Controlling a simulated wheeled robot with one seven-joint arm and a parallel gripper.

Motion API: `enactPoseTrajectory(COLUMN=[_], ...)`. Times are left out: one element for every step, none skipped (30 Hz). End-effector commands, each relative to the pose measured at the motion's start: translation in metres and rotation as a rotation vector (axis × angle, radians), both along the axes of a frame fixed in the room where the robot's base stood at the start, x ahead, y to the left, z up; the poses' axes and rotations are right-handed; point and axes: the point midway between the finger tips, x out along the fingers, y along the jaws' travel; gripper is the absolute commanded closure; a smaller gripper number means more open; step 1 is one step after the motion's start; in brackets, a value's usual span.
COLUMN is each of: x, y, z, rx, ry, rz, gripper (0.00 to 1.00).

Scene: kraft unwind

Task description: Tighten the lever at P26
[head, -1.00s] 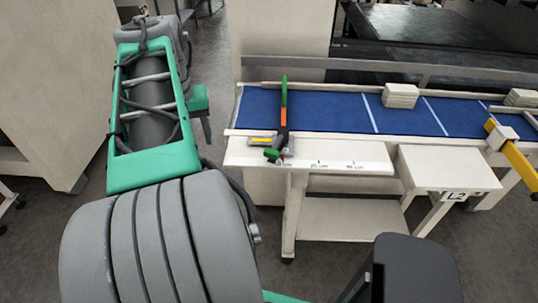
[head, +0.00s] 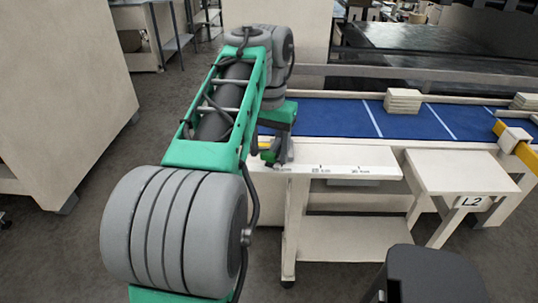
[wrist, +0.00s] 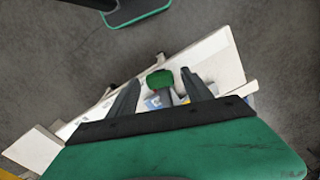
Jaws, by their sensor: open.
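A clamp-like fixture with a green knob sits at the left end of the white scale rail. In the wrist view the green knob (wrist: 160,80) shows between the fingertips of my gripper (wrist: 161,77), which is open. The two dark fingers stand apart on either side, and I cannot tell whether either touches it. Grey parts and a yellow label of the fixture (wrist: 154,101) show below the knob. In the head view my arm and gripper (head: 281,130) cover most of the fixture; its green knob (head: 269,151) peeks out. I cannot read a P26 mark.
The white scale rail (head: 345,170) runs right along the blue belt table (head: 340,117). A stack of pale blocks (head: 402,101) lies on the belt. A yellow bar (head: 525,153) is at the right. A small table marked L2 (head: 455,172) stands in front.

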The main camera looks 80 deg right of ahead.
Motion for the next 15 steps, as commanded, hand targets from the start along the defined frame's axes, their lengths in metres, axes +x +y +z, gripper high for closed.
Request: enactPoseTrajectory(x=[0.0001, 0.0001, 0.0001, 0.0001, 0.0001, 0.0001, 0.0001, 0.0001, 0.0001, 0.0001, 0.0001, 0.0001, 0.0001, 0.0001, 0.0001], y=[0.0, 0.0, 0.0, 0.0, 0.0, 0.0, 0.0, 0.0, 0.0, 0.0, 0.0, 0.0, 0.0, 0.0, 0.0], z=[0.0013, 0.0014, 0.0014, 0.0014, 0.0014, 0.0014, 0.0014, 0.0014, 0.0014, 0.0014, 0.0014, 0.0014, 0.0013, 0.0013, 0.0013], rx=[-0.001, -0.001, -0.001, -0.001, -0.001, -0.001, -0.001, -0.001, -0.001, -0.001, 0.0, -0.001, -0.001, -0.001, -0.001], ry=[0.0, 0.0, 0.0, 0.0, 0.0, 0.0, 0.0, 0.0, 0.0, 0.0, 0.0, 0.0, 0.0, 0.0, 0.0], rz=[0.0, 0.0, 0.0, 0.0, 0.0, 0.0, 0.0, 0.0, 0.0, 0.0, 0.0, 0.0, 0.0, 0.0, 0.0], gripper=[0.42, 0.42, 0.42, 0.43, 0.46, 0.49, 0.52, 0.54, 0.57, 0.6, 0.62, 0.66, 0.68, 0.7, 0.74])
